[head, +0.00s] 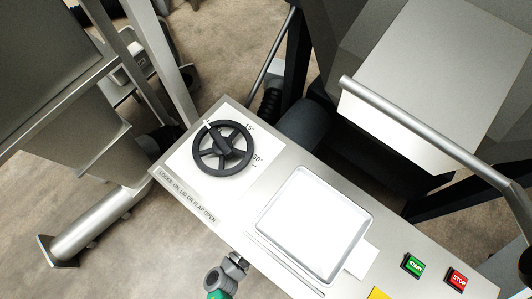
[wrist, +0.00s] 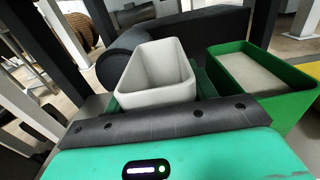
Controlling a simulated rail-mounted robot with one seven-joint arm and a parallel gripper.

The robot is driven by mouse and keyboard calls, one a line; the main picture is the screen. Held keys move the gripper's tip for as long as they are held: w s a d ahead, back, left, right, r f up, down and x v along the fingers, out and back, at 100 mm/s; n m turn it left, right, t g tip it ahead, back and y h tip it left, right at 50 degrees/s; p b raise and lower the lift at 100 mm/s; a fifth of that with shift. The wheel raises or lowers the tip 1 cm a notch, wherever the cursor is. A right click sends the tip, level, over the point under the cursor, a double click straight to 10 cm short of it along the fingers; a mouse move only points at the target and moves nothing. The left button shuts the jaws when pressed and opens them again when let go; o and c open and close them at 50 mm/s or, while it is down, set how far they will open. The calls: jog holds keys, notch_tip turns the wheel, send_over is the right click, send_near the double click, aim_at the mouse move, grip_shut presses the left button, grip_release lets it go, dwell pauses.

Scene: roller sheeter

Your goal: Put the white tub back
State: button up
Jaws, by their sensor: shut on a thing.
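The white tub (wrist: 142,94) is in the middle of the wrist view, open at the top, with pale inner walls and no contents that I can make out. My gripper (wrist: 158,101) is shut on it. The tub stands out just beyond the dark bar and teal body of my gripper. The finger contact is largely hidden by that bar, with dark green showing at the tub's sides. I cannot make out the tub for certain in the head view.
A green tub (wrist: 290,98) with pale contents stands to the right in the wrist view. The head view shows a steel control panel (head: 240,222) with a black handwheel (head: 222,148), a pale framed square (head: 312,225), a green START button (head: 413,265) and a red STOP button (head: 457,279).

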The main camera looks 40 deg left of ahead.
notch_tip(320, 180, down, 3)
jog(key=shift+r+b, duration=0.1)
jog(key=shift+b, duration=0.5)
jog(key=shift+r, duration=0.15)
jog(key=o, duration=1.2)
jog(key=shift+s, duration=0.1)
jog(key=s+p, duration=0.1)
jog(key=s, duration=0.3)
jog(key=s+p, duration=0.1)
jog(key=s, duration=0.3)
jog(key=s+p, duration=0.1)
jog(key=s, duration=0.2)
jog(key=shift+s+a, duration=0.25)
jog(key=shift+s, duration=0.15)
